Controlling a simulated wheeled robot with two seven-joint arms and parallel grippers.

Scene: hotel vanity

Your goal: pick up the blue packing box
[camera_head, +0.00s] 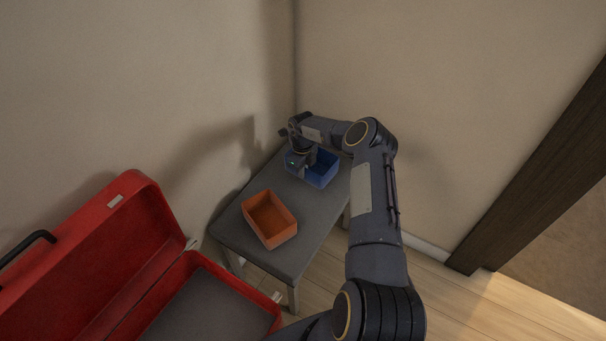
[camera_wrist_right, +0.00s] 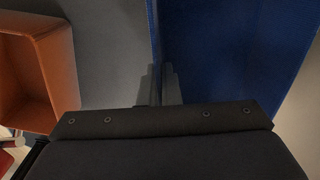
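The blue packing box (camera_head: 322,172) is an open-topped box at the far end of the small grey table. My right gripper (camera_head: 304,172) reaches down over its left wall, hiding part of that side. In the right wrist view the blue box (camera_wrist_right: 225,50) fills the upper right. There the fingers of my right gripper (camera_wrist_right: 160,85) are close together, one on each side of the box's wall, and look shut on it. The box appears level, at the tabletop; any small gap below it cannot be made out. My left gripper is out of view.
An orange open box (camera_head: 270,218) sits nearer on the grey table (camera_head: 232,228); it also shows in the right wrist view (camera_wrist_right: 62,62). An open red suitcase (camera_head: 150,215) lies at the lower left. Walls stand close behind the table.

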